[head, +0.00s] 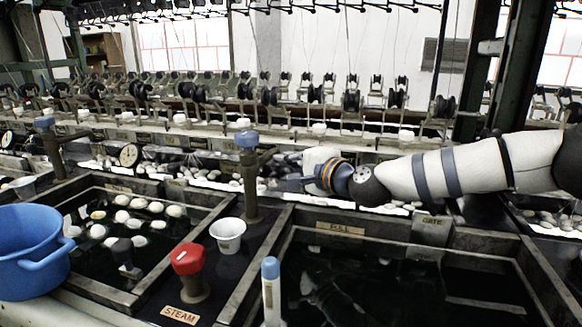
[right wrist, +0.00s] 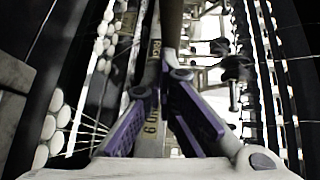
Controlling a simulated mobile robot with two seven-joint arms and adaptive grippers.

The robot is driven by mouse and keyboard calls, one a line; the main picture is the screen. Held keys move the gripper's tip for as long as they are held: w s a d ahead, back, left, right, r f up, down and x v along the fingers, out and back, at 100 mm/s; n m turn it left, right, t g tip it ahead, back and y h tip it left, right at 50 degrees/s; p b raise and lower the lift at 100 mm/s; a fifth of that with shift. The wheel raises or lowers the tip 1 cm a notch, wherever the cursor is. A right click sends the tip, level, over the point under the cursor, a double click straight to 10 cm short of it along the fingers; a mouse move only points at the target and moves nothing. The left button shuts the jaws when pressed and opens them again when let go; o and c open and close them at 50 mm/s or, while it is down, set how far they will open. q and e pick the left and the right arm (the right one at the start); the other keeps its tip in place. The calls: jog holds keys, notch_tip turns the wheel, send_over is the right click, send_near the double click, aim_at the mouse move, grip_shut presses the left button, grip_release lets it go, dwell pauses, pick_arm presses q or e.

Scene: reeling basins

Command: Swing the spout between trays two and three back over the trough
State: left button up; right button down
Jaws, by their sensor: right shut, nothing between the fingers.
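A dark spout post (head: 250,190) with a blue knob (head: 247,140) stands upright beside the left basin, with a short arm reaching right from its top. A second blue-knobbed spout post (head: 52,155) stands further left. I cannot tell from labels which one is between trays two and three. My right gripper (head: 288,184) is shut and empty, just right of the nearer post, below its short arm. In the right wrist view its purple-padded fingers (right wrist: 163,82) come together close to a dark brown bar (right wrist: 171,25). Whether they touch it is unclear. My left gripper is not in view.
A left basin (head: 107,285) holds white cocoons; a dark right basin (head: 300,240) lies in front of my right arm. A red knob (head: 187,258), white cup (head: 228,235), blue tub (head: 25,245) and blue-capped bottle (head: 271,295) stand nearby. Reeling frames line the back.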

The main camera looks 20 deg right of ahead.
jog(key=shift+w+a, duration=0.2)
jog(key=shift+w, duration=0.3)
dwell(0.3)
jog(key=v, duration=1.2)
